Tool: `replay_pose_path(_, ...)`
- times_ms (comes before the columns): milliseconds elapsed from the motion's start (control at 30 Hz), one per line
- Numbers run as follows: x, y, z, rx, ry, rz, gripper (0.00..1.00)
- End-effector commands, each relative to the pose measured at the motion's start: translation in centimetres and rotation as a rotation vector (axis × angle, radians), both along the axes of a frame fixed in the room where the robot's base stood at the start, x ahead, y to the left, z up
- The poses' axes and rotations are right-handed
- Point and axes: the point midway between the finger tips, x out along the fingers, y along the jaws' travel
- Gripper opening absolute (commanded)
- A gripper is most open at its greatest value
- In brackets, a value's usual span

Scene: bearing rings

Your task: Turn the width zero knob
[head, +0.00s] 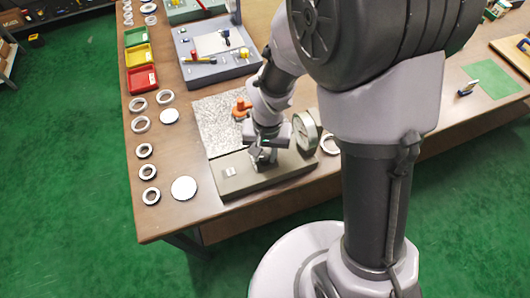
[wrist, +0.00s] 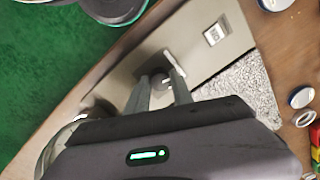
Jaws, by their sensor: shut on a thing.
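The width gauge has a long grey-olive base (head: 235,180) lying along the table's front edge, with a round dial (head: 306,131) at its right end. In the wrist view the base (wrist: 195,50) runs diagonally. A small dark knob (wrist: 159,80) stands on it, in front of a pale metal block. My gripper (wrist: 162,79) points down at the base, with its two fingers on either side of the knob, shut on it. In the head view my gripper (head: 263,157) is over the base left of the dial, and the arm hides the knob.
A speckled grey plate (head: 215,118) with an orange item (head: 241,108) lies behind the base. Several rings and pale discs (head: 183,188) lie to the left. Red (head: 141,80), yellow and green trays are farther back. A green mat (head: 492,79) is at the right.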

Motion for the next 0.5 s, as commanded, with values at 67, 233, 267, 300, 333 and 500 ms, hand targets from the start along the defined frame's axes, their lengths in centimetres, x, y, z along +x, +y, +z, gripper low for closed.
replay_pose_path(67,0.02,0.01,0.02,0.0,0.0,0.0,0.0)
replay_pose_path(233,0.02,0.01,0.02,0.0,0.0,0.0,0.5)
replay_pose_path(267,0.01,0.01,0.01,0.0,0.0,0.001,0.5)
replay_pose_path(300,0.01,0.01,0.01,0.0,0.0,0.001,0.5)
replay_pose_path(333,0.01,0.01,0.01,0.0,0.0,0.001,0.5)
replay_pose_path(500,0.01,0.0,0.12,0.0,0.0,0.001,0.5)
